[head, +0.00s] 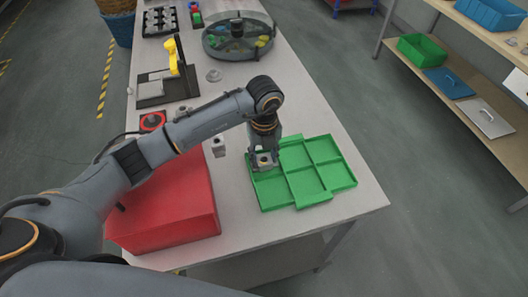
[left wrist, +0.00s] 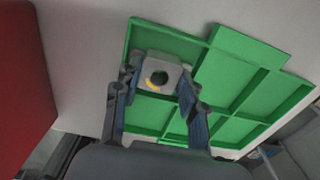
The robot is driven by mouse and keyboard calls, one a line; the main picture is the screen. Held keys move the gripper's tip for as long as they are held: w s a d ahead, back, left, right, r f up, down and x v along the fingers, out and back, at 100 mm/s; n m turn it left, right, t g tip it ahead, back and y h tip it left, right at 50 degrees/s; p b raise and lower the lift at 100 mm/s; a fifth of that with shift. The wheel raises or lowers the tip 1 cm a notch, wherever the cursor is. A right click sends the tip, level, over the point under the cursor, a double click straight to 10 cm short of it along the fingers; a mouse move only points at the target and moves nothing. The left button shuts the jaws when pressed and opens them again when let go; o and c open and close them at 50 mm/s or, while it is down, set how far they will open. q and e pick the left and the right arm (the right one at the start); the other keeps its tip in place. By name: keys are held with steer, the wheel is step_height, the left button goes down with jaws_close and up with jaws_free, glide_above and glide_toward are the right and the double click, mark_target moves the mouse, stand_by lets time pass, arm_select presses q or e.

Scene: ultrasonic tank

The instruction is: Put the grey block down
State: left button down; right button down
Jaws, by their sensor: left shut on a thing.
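My left gripper (head: 264,157) is shut on the grey block (head: 264,162) at the left part of the green tray (head: 307,199). In the left wrist view, the grey block (left wrist: 160,67) sits between the two fingers of my left gripper (left wrist: 156,88). It has a round dark hole with a yellow mark. The green tray (left wrist: 222,60) lies behind it with several shallow compartments. The block is over the left compartments; I cannot tell whether it touches the tray floor. My right gripper is not in view.
A large red box (head: 165,205) stands left of the tray. A small grey piece (head: 218,147) stands on the table (head: 235,190) between them. Further back are a round carousel (head: 238,40) and a black stand with a yellow part (head: 172,55). The tray's compartments look empty.

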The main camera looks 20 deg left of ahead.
arm_select(q)
steer(key=shift+f, duration=0.15)
steer(key=c, duration=0.8)
jaws_free()
steer(key=shift+o, duration=0.2)
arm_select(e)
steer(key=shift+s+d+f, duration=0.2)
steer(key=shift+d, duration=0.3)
